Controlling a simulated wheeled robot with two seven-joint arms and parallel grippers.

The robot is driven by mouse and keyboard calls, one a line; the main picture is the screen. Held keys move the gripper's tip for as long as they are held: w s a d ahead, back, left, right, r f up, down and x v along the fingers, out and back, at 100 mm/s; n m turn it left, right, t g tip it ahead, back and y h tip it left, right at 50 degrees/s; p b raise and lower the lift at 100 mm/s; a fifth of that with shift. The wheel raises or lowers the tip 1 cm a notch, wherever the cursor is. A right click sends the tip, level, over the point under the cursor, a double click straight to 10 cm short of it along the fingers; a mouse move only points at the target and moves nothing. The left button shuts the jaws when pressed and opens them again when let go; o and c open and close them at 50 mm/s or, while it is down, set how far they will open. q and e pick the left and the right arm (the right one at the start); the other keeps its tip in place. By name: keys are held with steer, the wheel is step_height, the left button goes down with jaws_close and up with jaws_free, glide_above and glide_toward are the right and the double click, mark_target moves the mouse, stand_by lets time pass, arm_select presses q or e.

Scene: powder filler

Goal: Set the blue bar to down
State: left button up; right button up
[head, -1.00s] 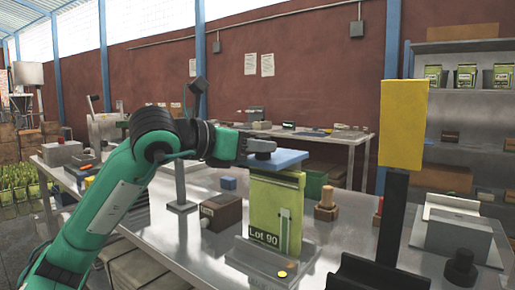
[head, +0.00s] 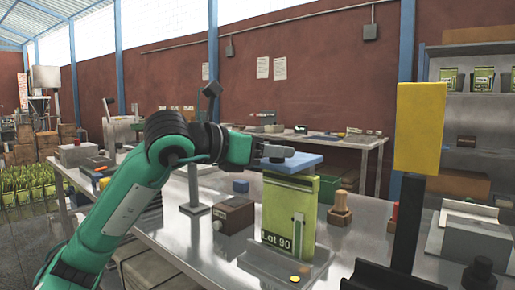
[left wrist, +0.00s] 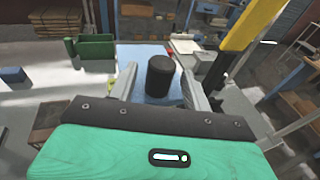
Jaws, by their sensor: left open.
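The blue bar (head: 303,163) is a flat blue piece at the top of an upright green pouch (head: 275,212) labelled "Lot 90". A black knob (left wrist: 161,76) stands up from the bar. My left gripper (head: 277,153) is at the bar's left end with its fingers around the knob. In the left wrist view the fingers are apart, one on each side of the knob, with gaps showing. The bar (left wrist: 148,56) shows beneath and beyond them. The fingers partly hide the knob in the head view. My right gripper is not in view.
A yellow block (head: 420,125) on a black post (head: 406,225) stands right of the pouch. A brown box (head: 234,214), a small blue block (head: 240,186) and a wooden stamp-like piece (head: 340,208) stand nearby on the metal table (head: 180,240). A grey machine (head: 465,238) stands at the right.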

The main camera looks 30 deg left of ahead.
arm_select(q)
steer(key=v, duration=1.3)
steer(key=shift+s+a+b, duration=0.15)
steer(key=shift+s+b, duration=0.2)
steer(key=shift+b, duration=0.1)
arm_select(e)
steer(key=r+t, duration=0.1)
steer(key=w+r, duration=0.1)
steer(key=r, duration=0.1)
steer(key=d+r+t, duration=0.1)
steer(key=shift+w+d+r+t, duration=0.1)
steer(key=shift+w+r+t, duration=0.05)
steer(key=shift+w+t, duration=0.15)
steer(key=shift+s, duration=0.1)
